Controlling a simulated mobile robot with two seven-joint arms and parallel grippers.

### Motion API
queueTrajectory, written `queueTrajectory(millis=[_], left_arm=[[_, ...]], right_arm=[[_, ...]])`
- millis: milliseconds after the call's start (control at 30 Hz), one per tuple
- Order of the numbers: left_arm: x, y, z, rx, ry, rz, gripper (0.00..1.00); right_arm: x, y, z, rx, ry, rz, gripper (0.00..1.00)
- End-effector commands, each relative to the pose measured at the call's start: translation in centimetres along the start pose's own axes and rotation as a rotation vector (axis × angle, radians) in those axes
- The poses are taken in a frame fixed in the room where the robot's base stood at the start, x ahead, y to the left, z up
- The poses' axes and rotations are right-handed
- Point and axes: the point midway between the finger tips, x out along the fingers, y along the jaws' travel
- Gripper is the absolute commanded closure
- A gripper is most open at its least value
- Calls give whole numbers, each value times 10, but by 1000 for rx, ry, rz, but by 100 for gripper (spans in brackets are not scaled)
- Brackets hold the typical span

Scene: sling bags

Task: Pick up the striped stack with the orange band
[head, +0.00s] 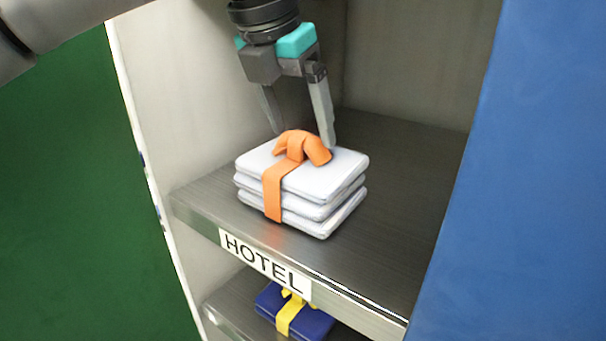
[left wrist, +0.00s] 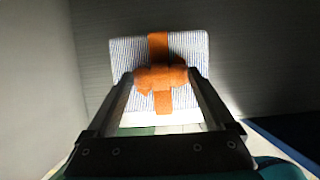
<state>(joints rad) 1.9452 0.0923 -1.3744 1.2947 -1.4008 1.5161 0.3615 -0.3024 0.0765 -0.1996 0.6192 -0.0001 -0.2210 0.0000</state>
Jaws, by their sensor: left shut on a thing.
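The striped stack (head: 325,180) is several folded white cloths with fine stripes, tied with an orange band (head: 272,190) that ends in a knotted bow on top. It sits level on the upper shelf, and I see no clear gap under it. My left gripper (head: 301,140) reaches down from above, its two fingers shut on the orange bow from either side. In the left wrist view the bow (left wrist: 160,77) lies between the fingertips, with the striped top of the stack (left wrist: 190,47) below. My right gripper is not in view.
The grey shelf (head: 400,180) carries a "HOTEL" label (head: 264,262) on its front edge. A dark blue stack with a yellow band (head: 290,312) lies on the shelf below. A pale side wall (head: 180,110) stands close on the left and a blue panel (head: 520,180) on the right.

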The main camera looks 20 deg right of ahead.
Motion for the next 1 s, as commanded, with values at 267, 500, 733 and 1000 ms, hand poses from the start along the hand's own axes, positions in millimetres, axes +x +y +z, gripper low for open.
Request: queueTrajectory(millis=[267, 500, 733, 1000], left_arm=[[-1, 0, 1, 0, -4, 0, 84], [-2, 0, 1, 0, -5, 0, 100], [-2, 0, 1, 0, -6, 1, 100], [-11, 0, 6, 0, -7, 1, 100]], right_arm=[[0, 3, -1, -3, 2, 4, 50], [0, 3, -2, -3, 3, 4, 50], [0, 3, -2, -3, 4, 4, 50], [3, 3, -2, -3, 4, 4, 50]])
